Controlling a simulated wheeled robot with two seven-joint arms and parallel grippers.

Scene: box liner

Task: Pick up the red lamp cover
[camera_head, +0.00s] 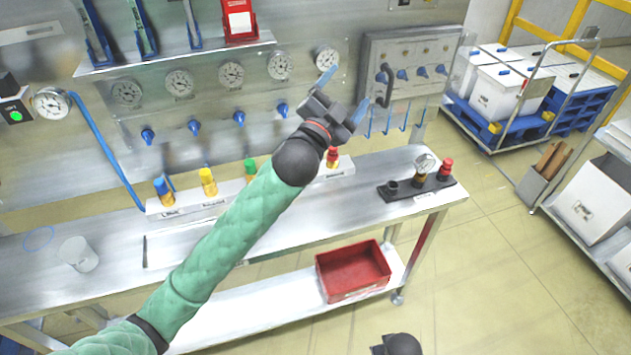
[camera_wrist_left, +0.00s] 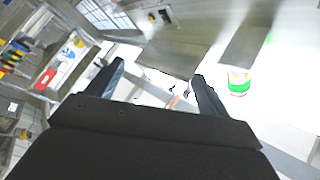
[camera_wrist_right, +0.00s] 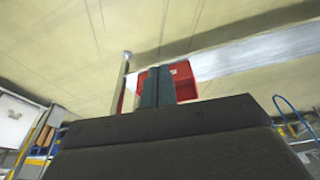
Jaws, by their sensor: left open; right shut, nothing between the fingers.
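A red lamp cover (camera_head: 332,156) stands at the right end of the white rack on the bench, partly hidden by my left wrist. Another red-topped piece (camera_head: 446,168) stands at the right end of a black holder. My left gripper (camera_head: 345,93) is open and empty, raised in front of the wall panel, above and apart from the red cover at the rack. Its spread fingers show in the left wrist view (camera_wrist_left: 160,85). My right gripper (camera_wrist_right: 157,86) is shut and empty, with a red bin beyond it in the right wrist view.
Yellow (camera_head: 208,181), blue (camera_head: 164,192) and green (camera_head: 250,168) covers share the rack. A white cup (camera_head: 78,254) stands at bench left; a red bin (camera_head: 353,271) sits on the lower shelf.

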